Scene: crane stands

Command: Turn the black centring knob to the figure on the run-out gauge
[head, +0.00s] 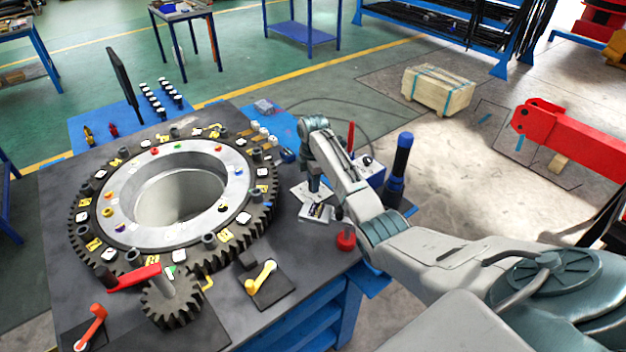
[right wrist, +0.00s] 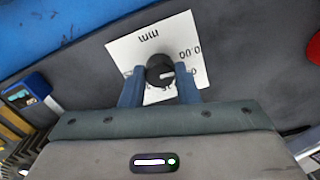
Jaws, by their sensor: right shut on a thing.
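My right gripper (right wrist: 159,80) is shut on the knob, one blue finger on each side. In the head view my right gripper (head: 315,190) points down beside the big gear ring, hiding the knob. A small blue device with a screen (right wrist: 22,95) is at the left of the wrist view; its reading is too small to tell. My left gripper is not in view.
The toothed ring (head: 125,215) fills much of the dark table (head: 50,205). A red button (head: 346,240), a blue box (head: 370,174) and a blue-capped black post (head: 399,165) stand close to my right arm. A red handle (head: 133,277) and a yellow one (head: 262,278) are in front.

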